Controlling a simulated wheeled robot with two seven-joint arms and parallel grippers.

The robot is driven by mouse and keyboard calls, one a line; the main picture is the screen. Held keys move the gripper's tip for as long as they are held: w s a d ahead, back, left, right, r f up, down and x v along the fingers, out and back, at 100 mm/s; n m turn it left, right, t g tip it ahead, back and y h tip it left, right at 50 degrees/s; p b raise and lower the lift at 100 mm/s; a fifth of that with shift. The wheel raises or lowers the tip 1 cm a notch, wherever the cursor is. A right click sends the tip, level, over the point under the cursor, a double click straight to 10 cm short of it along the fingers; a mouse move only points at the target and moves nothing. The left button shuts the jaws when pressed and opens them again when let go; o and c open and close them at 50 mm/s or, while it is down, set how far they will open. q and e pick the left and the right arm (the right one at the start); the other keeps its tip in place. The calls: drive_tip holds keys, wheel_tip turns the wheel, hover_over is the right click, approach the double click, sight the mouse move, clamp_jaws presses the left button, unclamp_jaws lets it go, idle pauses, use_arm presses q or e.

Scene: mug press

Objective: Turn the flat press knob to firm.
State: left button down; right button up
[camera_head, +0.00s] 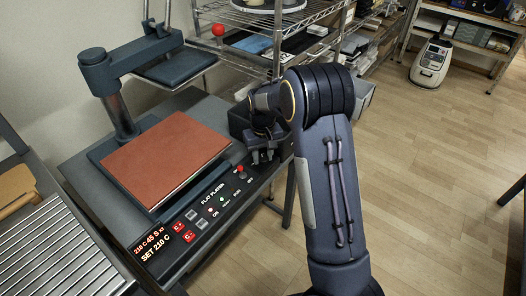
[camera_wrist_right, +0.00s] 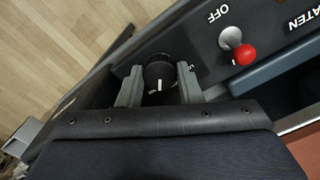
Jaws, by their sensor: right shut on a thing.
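The flat press (camera_head: 130,185) stands on a dark bench, with a reddish-brown platen (camera_head: 165,152) and a control panel along its front. In the right wrist view the black round knob (camera_wrist_right: 160,70) sits between the two grey fingers of my right gripper (camera_wrist_right: 160,86). The fingers are shut on the knob's sides. A white mark on the knob points toward the lower edge of that picture; the small labels around it are partly hidden and unreadable. In the head view my right gripper (camera_head: 262,157) is at the panel's far right end and hides the knob. My left gripper is not in view.
A red-tipped toggle lever (camera_wrist_right: 243,54) marked OFF stands close beside the right finger; it also shows in the head view (camera_head: 240,169). The panel has lit displays (camera_head: 152,244) and red buttons. A wire shelf (camera_head: 280,20) stands behind. The floor at right is open.

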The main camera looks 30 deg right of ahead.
sight(263, 158)
drive_tip(key=shift+w+m+p, duration=0.1)
drive_tip(key=shift+m+p, duration=0.35)
drive_tip(key=shift+m, duration=0.75)
drive_tip(key=o, duration=1)
wheel_tip(263, 158, up, 8)
drive_tip(key=shift+f+p, duration=0.1)
drive_tip(key=shift+p, duration=0.35)
